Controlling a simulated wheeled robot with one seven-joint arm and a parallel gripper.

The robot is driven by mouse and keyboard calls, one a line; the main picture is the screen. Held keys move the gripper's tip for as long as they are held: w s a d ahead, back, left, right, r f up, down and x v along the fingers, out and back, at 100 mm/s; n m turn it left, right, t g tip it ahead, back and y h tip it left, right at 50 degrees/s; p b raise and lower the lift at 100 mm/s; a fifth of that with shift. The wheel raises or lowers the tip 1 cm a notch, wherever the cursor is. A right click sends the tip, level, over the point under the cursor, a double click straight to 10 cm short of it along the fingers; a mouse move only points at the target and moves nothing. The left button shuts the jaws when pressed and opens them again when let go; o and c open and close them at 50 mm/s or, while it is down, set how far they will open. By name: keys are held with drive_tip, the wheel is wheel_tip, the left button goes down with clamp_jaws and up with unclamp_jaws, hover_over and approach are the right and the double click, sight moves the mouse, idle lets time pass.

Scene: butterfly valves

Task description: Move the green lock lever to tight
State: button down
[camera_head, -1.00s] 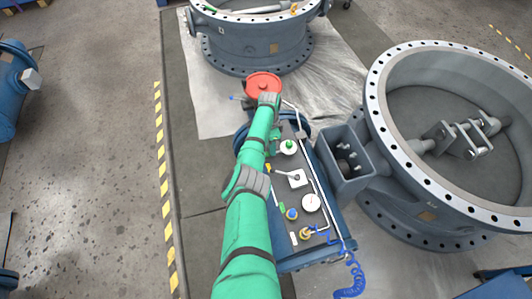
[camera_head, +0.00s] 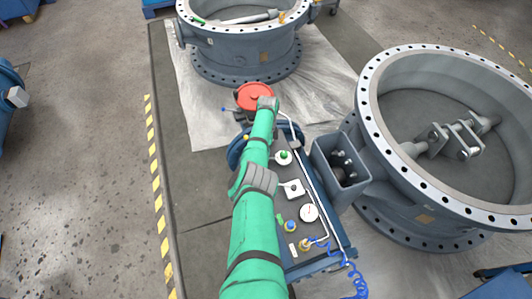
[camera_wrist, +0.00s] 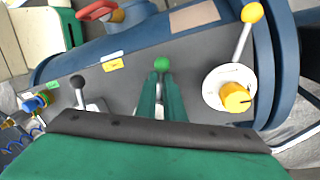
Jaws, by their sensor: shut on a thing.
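In the wrist view, the green ball (camera_wrist: 161,64) of the lock lever stands at the tips of my gripper (camera_wrist: 161,80). My green fingers are shut on the lever, one on each side, and the ball shows just beyond them. The lever stands over a dark grey panel (camera_wrist: 125,82).
In the wrist view, a black-knobbed lever (camera_wrist: 78,84) stands left. A yellow knob (camera_wrist: 235,97) on a white disc and a yellow-balled lever (camera_wrist: 250,14) are close on the right. In the head view, a red handwheel (camera_head: 255,97) lies beyond my wrist and a gauge (camera_head: 309,212) sits right.

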drive_tip(key=shift+a+f, duration=0.15)
drive_tip(key=shift+a, duration=0.35)
drive_tip(key=c, duration=1.9)
unclamp_jaws()
drive_tip(key=shift+o, duration=0.2)
drive_tip(key=shift+d, duration=0.2)
drive_tip(key=shift+w, duration=0.1)
drive_tip(key=shift+r, duration=0.2)
wheel_tip(320, 180, up, 10)
drive_tip(key=w, duration=0.2)
drive_tip(key=shift+d+r, duration=0.15)
